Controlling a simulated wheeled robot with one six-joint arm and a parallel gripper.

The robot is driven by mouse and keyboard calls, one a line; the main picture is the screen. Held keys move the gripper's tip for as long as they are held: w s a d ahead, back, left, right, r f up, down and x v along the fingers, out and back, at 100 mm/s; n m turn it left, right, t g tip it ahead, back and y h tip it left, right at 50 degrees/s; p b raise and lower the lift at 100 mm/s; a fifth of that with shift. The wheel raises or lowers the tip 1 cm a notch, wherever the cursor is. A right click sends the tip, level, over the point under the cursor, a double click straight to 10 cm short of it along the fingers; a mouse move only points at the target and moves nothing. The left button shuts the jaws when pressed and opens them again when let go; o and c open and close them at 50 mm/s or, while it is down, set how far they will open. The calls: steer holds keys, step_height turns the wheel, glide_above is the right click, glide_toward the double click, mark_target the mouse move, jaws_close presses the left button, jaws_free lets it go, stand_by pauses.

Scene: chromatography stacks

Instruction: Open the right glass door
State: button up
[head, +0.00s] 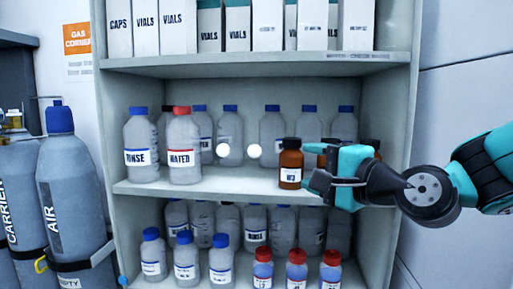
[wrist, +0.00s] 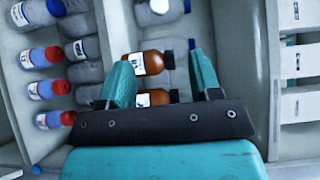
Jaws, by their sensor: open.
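Two small round white knobs show in the head view in front of the middle shelf: a left knob (head: 223,150) and a right knob (head: 254,151). They stand side by side, apart from the bottles. The glass panes of the doors are too clear to make out, so I cannot tell their edges or how far they stand open. My gripper (head: 311,165) is right of the right knob, its fingers spread and pointing left. In the wrist view my gripper (wrist: 160,68) is open, with a brown bottle (wrist: 147,63) showing between the fingers; I cannot tell its depth.
A labelled brown bottle (head: 291,163) stands just left of my fingertips. A red-capped bottle (head: 184,147) and several blue-capped bottles share the middle shelf (head: 225,184). White boxes (head: 267,25) line the top shelf. Gas cylinders (head: 72,185) stand at left.

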mark_target(257, 152)
steer(key=p+x, duration=0.6)
steer(key=x, duration=1)
steer(key=shift+a, duration=0.15)
